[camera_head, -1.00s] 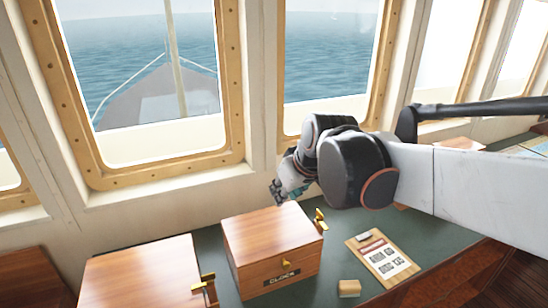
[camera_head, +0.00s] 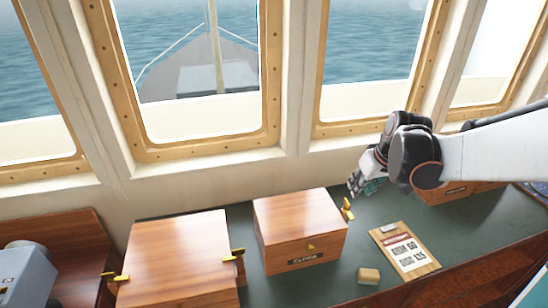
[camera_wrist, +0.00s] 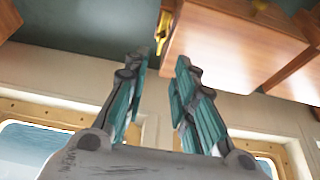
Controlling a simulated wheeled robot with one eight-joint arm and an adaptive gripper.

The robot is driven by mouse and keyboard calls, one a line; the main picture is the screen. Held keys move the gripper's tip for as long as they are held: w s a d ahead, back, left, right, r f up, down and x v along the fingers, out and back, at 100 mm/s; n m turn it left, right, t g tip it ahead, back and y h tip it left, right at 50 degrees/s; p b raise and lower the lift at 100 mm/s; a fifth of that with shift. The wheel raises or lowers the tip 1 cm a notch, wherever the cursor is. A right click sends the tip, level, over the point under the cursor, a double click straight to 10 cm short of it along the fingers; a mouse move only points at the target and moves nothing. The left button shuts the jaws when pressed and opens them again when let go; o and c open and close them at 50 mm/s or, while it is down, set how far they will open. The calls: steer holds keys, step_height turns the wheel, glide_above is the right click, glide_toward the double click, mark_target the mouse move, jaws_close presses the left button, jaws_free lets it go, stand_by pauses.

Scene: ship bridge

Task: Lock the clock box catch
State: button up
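The clock box (camera_head: 300,218) is a wooden box with its lid down and a CLOCK label on its front. It stands on the green counter. Its brass catch (camera_head: 348,209) sticks out from the right side, and also shows in the wrist view (camera_wrist: 162,30). I cannot tell whether the catch is locked. My gripper (camera_head: 357,187) is just behind and right of the catch, apart from it. In the wrist view its two teal-padded fingers (camera_wrist: 159,62) are spread with nothing between them, the catch lying just beyond the tips.
Another wooden box (camera_head: 180,255) with brass catches stands to the left. A small wooden block (camera_head: 369,275) and a clipboard (camera_head: 405,250) lie at the right front. A further wooden box (camera_head: 445,193) is behind my arm. Window frames (camera_head: 200,150) rise behind the counter (camera_head: 375,215).

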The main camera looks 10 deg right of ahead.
mark_target(348, 203)
steer(key=b+x, duration=0.1)
steer(key=x, duration=0.9)
steer(key=shift+w+f+b, duration=0.2)
steer(key=shift+f+b, duration=0.05)
steer(key=shift+b, duration=0.05)
jaws_close()
